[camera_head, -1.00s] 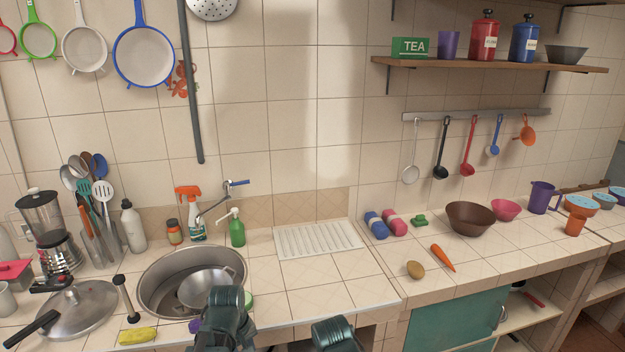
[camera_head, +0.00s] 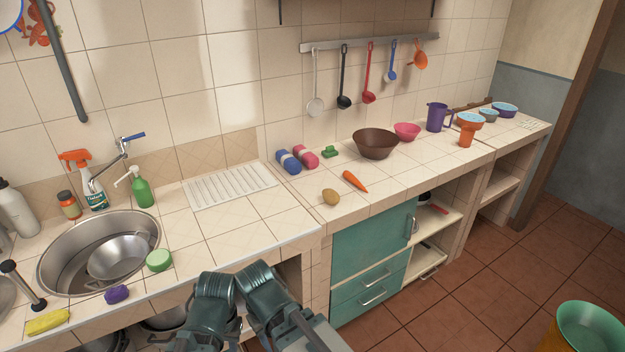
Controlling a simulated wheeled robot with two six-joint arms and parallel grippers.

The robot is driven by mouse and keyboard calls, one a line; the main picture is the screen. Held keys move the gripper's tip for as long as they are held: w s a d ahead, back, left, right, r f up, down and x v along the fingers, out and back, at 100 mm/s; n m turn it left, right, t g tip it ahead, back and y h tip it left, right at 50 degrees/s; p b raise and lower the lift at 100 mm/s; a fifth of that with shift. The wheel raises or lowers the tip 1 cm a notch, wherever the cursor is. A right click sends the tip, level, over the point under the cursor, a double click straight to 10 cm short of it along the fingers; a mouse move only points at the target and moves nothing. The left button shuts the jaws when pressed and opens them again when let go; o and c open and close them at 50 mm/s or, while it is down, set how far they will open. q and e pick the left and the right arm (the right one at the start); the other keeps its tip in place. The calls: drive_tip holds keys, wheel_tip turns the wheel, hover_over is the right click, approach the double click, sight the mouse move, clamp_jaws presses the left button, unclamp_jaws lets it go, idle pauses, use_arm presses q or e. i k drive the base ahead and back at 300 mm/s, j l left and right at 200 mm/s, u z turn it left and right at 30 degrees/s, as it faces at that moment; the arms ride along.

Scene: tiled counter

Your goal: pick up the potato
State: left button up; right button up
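The potato (camera_head: 331,197) is a small brown oval lying on the tiled counter (camera_head: 290,228), near its front edge and left of an orange carrot (camera_head: 355,181). Two dark teal parts of my arms show at the bottom middle, in front of the counter and below the potato. They are apart from the potato.
A sink (camera_head: 62,252) with a metal pot (camera_head: 118,258) is at the left. Blue and pink rolls (camera_head: 288,162), a brown bowl (camera_head: 375,144) and a pink bowl (camera_head: 407,131) stand behind the potato. A teal cabinet (camera_head: 375,239) is below.

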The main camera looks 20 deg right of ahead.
sight(331, 197)
drive_tip(key=l+u, duration=0.45)
drive_tip(key=l, duration=0.35)
drive_tip(key=l+u, duration=0.45)
drive_tip(key=l, duration=0.4)
